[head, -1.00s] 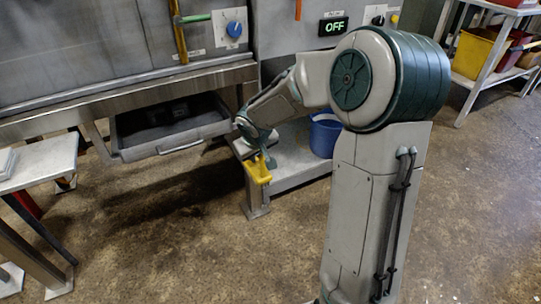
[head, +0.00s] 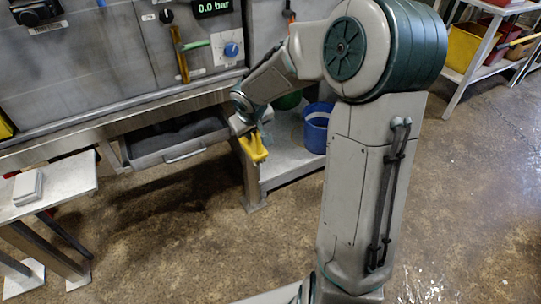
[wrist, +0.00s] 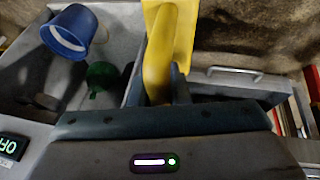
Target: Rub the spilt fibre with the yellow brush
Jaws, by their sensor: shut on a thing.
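The yellow brush (head: 254,149) is in my gripper (head: 260,131), hanging below it in front of the steel bench. In the wrist view the brush (wrist: 158,50) shows as a yellow handle and a wider yellow part reaching away from the jaws. My gripper (wrist: 166,88) is shut on it. The brush's bristles are not clearly seen. I cannot make out the spilt fibre in either view.
A grey drawer (head: 185,152) with a handle is left of the brush, under the machine. A blue bucket (head: 316,129) and a green object (wrist: 103,77) are on the low bench (head: 290,172). A small table (head: 70,183) stands at left. Brown floor (head: 170,240) is open in front.

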